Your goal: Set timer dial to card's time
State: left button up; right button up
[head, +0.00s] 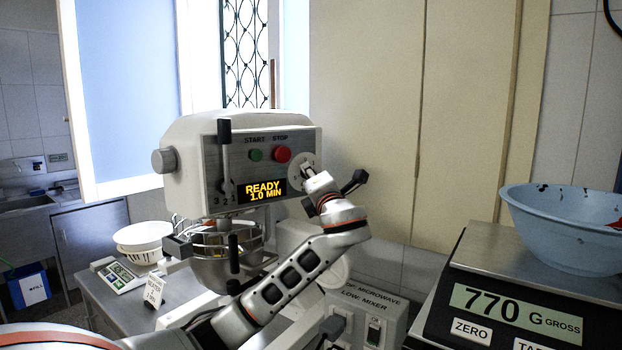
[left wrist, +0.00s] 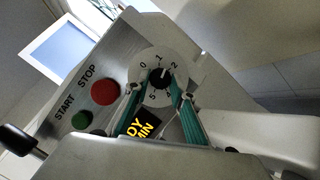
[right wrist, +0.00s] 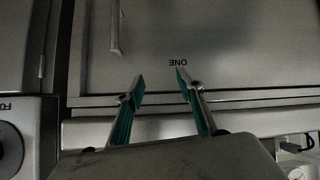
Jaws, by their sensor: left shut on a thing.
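The timer dial (head: 302,167) is on the front of the white mixer (head: 190,140), right of the green and red buttons. In the left wrist view its white face (left wrist: 150,60) carries numbers, and the black knob (left wrist: 160,78) points roughly at 1. My left gripper (left wrist: 157,84) has its fingers on both sides of the knob, shut on it. The mixer's display (head: 262,190) reads READY 1.0 MIN. A small white card (head: 153,290) stands on the counter left of the bowl; its text is too small to read surely. My right gripper (right wrist: 160,80) is open and empty.
A metal bowl (head: 225,268) sits under the mixer head. A small scale (head: 118,276) and white basket (head: 143,240) stand at left. A large scale (head: 520,303) reading 770 G holds a blue basin (head: 570,235) at right. The right wrist view faces a panel marked ONE (right wrist: 178,62).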

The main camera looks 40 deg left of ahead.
pick_arm(q)
jog(key=shift+r+m+h, duration=0.15)
jog(key=shift+m+h, duration=0.3)
jog(key=shift+m, duration=0.75)
jog(key=shift+r+m+h, duration=0.15)
jog(key=shift+m+h, duration=0.3)
jog(key=shift+m, duration=0.75)
jog(key=shift+m+g, duration=0.3)
jog(key=o, duration=1.1)
jog(key=shift+f, duration=0.1)
jog(key=v, duration=1.2)
